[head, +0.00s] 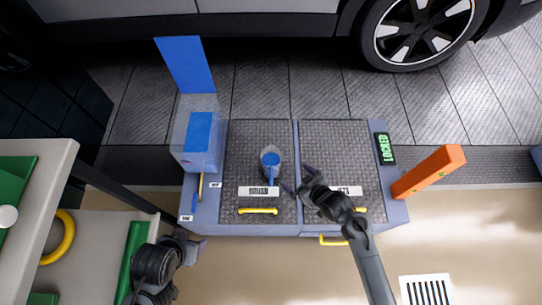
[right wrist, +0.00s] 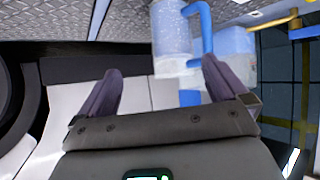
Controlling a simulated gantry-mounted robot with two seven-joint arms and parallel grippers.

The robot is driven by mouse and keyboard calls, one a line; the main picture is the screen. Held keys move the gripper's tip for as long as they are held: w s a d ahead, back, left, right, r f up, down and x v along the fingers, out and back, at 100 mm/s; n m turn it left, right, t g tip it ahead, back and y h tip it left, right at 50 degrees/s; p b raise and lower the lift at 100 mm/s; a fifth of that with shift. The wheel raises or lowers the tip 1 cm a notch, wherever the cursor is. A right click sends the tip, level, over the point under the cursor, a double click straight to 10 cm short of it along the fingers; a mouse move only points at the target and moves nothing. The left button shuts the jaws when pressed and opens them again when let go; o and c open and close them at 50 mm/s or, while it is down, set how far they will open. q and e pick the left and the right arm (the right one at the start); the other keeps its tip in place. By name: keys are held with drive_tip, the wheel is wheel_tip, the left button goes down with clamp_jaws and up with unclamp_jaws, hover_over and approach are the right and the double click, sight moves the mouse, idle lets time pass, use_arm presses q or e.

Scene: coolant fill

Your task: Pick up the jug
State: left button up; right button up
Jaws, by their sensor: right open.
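The jug (head: 271,157) is a clear container with a blue handle, standing on the left dark ribbed panel of the blue-grey bench (head: 395,212). In the right wrist view the jug (right wrist: 172,38) shows large, with its blue handle on the right. My right gripper (head: 299,179) is open and empty, just right of the jug and slightly nearer the front. Its two fingers (right wrist: 162,75) are spread apart in the wrist view, with the jug beyond them; I see no contact. My left gripper (head: 194,245) is low at the left, by the bench's front corner; its jaws are unclear.
A translucent box with a blue top (head: 201,134) stands left of the jug, a blue panel (head: 185,65) behind it. Yellow handles (head: 258,211) lie along the panels' front. An orange block (head: 428,172) and a green display (head: 385,148) are at right. A car wheel (head: 418,30) is behind.

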sight(275, 160)
drive_tip(key=w+a+y, duration=0.1)
drive_tip(key=a, duration=0.1)
drive_tip(key=w+a+y, duration=0.1)
drive_tip(key=w+a, duration=0.1)
drive_tip(key=w+a+n+b, duration=0.1)
drive_tip(key=w+a, duration=0.1)
drive_tip(key=shift+w+r+y, duration=0.15)
drive_tip(key=shift+r+y, duration=0.25)
drive_tip(key=shift+w+a+b, duration=0.35)
drive_tip(key=shift+w+a, duration=0.05)
drive_tip(key=shift+a, duration=0.05)
drive_tip(key=shift+w+a+f+b, duration=0.15)
drive_tip(key=shift+w+f+b, duration=0.05)
drive_tip(key=shift+f+b, duration=0.15)
drive_tip(key=b+x, duration=0.3)
drive_tip(key=shift+w+a, duration=0.2)
drive_tip(key=shift+w, duration=0.2)
drive_tip(key=shift+w+a+b, duration=0.25)
drive_tip(key=shift+b, duration=0.1)
use_arm(q)
wheel_tip(275, 160, down, 5)
drive_tip(key=shift+s, duration=0.1)
use_arm(e)
drive_tip(key=shift+c, duration=0.2)
